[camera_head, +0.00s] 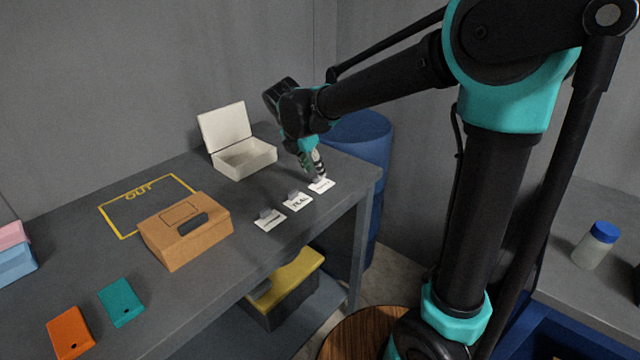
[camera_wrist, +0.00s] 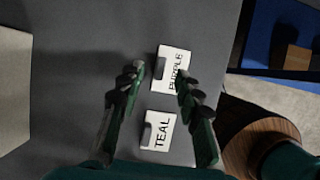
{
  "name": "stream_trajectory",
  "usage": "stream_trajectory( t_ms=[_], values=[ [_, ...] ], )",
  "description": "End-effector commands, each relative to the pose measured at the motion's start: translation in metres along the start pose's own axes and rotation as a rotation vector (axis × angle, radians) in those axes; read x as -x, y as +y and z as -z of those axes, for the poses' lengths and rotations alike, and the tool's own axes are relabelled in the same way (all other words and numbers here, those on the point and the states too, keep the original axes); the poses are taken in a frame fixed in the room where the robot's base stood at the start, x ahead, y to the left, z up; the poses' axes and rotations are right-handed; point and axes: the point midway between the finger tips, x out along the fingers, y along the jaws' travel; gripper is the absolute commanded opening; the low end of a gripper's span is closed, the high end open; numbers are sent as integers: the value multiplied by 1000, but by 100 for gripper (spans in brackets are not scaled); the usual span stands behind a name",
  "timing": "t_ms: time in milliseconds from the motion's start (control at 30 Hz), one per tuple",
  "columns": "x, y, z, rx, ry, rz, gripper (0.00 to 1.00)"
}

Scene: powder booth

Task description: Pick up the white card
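Several views show white cards with grey tabs in a row near the table's right end. The farthest card (camera_head: 326,187) reads PURPLE in the wrist view (camera_wrist: 172,82). The middle card (camera_head: 299,204) reads TEAL in the wrist view (camera_wrist: 163,137). The nearest white card (camera_head: 270,224) has lettering too small to read. My gripper (camera_head: 316,177) points down at the PURPLE card. In the wrist view my gripper (camera_wrist: 162,78) is open, its fingers either side of that card's tab and face; nothing is held. Whether the fingertips touch the card or table I cannot tell.
A white open-lidded box (camera_head: 245,160) and a brown box (camera_head: 185,240) with a dark handle stand on the grey table (camera_head: 220,285). A yellow-outlined OUT area (camera_head: 145,200) lies behind. Teal (camera_head: 121,302) and orange (camera_head: 70,333) pieces lie front left. A blue barrel (camera_head: 372,150) stands behind.

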Motion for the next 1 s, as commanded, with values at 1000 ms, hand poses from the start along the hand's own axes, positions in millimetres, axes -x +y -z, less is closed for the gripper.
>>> stream_trajectory(
  t_ms=[1000],
  values=[
    [-27,0,0,-1,0,0,0]
  ],
)
